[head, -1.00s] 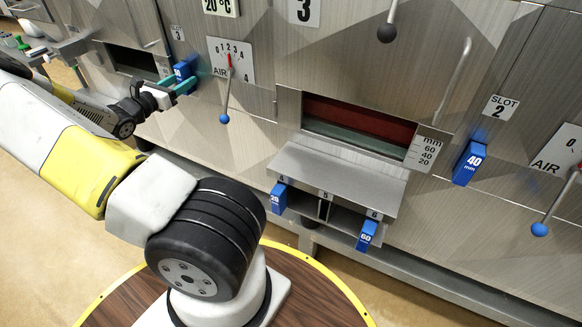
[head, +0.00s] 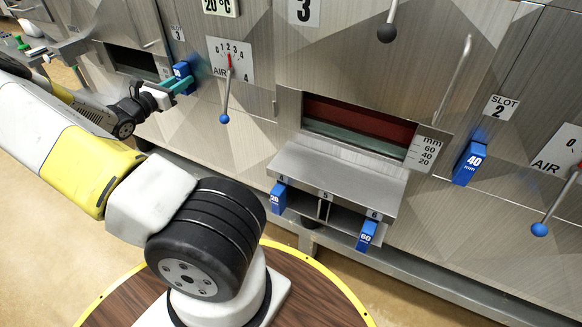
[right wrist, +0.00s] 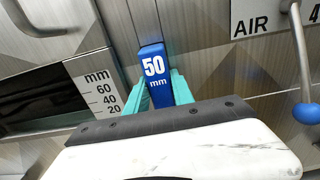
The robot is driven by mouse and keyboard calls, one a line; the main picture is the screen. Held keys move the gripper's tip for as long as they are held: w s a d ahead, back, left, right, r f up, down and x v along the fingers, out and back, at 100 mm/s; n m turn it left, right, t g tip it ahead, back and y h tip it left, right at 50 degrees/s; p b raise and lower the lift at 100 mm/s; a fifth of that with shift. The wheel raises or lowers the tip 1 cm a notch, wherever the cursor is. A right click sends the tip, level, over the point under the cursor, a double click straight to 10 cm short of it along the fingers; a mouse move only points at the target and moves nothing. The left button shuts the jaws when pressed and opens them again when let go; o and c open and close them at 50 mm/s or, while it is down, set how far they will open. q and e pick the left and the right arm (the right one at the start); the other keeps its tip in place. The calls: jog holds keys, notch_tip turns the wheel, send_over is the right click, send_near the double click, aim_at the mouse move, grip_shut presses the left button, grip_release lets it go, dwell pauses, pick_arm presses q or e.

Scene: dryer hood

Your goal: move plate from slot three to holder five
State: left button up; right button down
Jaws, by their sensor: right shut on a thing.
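The blue plate (head: 182,70) marked 50 mm stands in slot three on the machine front at the upper left in the head view. It shows closely in the right wrist view (right wrist: 153,66). My right gripper (head: 178,83) has its teal fingers on both sides of this plate and is shut on it. The fingers also show in the right wrist view (right wrist: 158,92), partly behind the plate. Holder five (head: 324,209) is the middle bay of the low steel rack and looks empty. My left gripper is not in view.
Holder four has a blue plate (head: 279,198), and holder six has a blue 60 mm plate (head: 366,236). A 40 mm plate (head: 468,164) is at slot two. An air lever (head: 226,92) hangs just right of my right gripper. Open floor lies below the rack.

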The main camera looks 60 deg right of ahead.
jog(key=a, duration=1.2)
jog(key=shift+s, duration=0.4)
dwell(2.3)
jog(key=shift+s+a, duration=0.1)
jog(key=shift+a, duration=0.5)
dwell(0.6)
jog(key=shift+s+a, duration=0.15)
jog(key=shift+a, duration=1.55)
jog(key=a, duration=0.9)
jog(key=shift+s+a, duration=0.35)
jog(key=shift+a, duration=0.05)
